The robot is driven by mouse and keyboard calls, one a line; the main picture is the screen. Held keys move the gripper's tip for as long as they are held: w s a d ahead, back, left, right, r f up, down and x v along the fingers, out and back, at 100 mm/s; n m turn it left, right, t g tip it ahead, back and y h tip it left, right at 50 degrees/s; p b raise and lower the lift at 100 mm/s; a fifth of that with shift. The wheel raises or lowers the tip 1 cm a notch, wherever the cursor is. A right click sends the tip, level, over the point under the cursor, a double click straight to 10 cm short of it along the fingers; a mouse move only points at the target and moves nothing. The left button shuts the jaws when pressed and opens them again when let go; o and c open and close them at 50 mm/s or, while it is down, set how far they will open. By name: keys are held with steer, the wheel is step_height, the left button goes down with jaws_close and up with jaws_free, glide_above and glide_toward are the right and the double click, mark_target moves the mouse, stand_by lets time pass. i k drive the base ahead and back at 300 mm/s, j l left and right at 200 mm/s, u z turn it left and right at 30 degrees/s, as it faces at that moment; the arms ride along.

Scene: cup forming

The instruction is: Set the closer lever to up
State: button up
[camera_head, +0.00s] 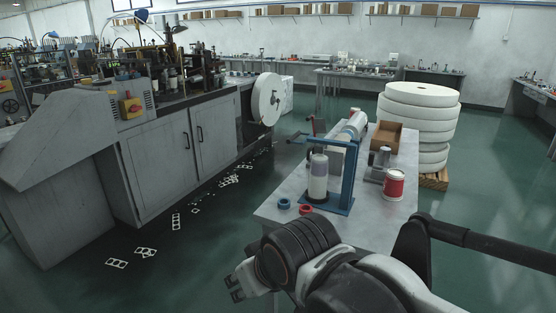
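A blue frame (348,180) stands on the small metal table, with a pale cylinder (318,178) upright in it. My gripper (233,288) is at the bottom, left of the table's near end, well apart from the blue frame. Its dark fingertips are small, and I cannot tell whether they are open or shut. I see nothing held in it.
The metal table (385,207) also holds a red can (394,186), a brown box (388,136) and two small rings, one blue and one red. A large grey machine cabinet (160,168) stands left. White rolls (420,115) stand behind. Scraps lie on the aisle floor.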

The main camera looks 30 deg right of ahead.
mark_target(319, 148)
steer(key=i+l+z, duration=0.1)
steer(key=i+z, duration=0.45)
steer(key=z, duration=0.15)
steer(key=i+z, duration=0.35)
steer(key=k+l+z, duration=0.15)
steer(key=k, duration=0.3)
steer(key=l, duration=0.1)
